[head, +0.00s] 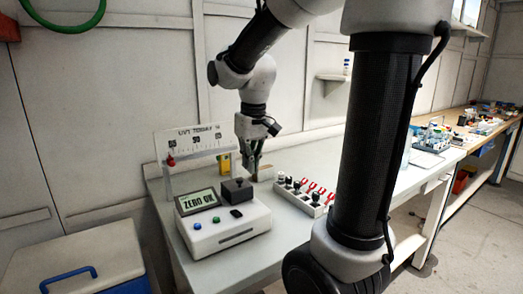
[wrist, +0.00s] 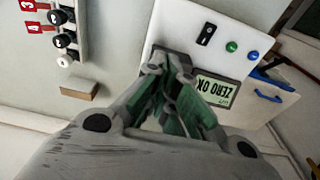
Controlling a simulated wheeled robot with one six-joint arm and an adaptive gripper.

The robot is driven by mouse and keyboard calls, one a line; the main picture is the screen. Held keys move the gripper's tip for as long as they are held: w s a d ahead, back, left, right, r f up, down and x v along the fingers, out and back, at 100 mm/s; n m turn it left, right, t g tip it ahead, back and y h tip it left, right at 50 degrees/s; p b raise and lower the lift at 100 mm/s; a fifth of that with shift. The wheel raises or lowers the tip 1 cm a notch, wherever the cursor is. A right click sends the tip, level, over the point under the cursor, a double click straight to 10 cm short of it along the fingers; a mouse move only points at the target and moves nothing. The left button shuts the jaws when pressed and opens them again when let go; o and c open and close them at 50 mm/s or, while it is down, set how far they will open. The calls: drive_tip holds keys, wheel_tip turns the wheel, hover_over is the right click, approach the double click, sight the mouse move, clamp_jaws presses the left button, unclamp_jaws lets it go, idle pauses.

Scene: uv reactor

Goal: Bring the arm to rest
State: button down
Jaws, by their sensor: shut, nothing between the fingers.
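My gripper (head: 254,176) points down over the white table (head: 285,247), behind the white instrument box in the head view. Its fingers are shut with nothing between them; in the wrist view the closed fingertips (wrist: 171,63) appear in front of the box. The arm reaches out and down from the upper right, bent at the elbow. The instrument box (head: 230,235) has a screen reading "ZERO OK" (head: 198,202) and a dark block (head: 237,189) on top. In the wrist view my fingers cover the place of that block.
A small tan block (wrist: 79,88) lies near the rack. A white cooler with a blue handle (head: 68,273) is at lower left.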

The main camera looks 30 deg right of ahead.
drive_tip(key=s+r, duration=0.6)
drive_tip(key=shift+s+r, duration=0.25)
drive_tip(key=shift+s, duration=0.15)
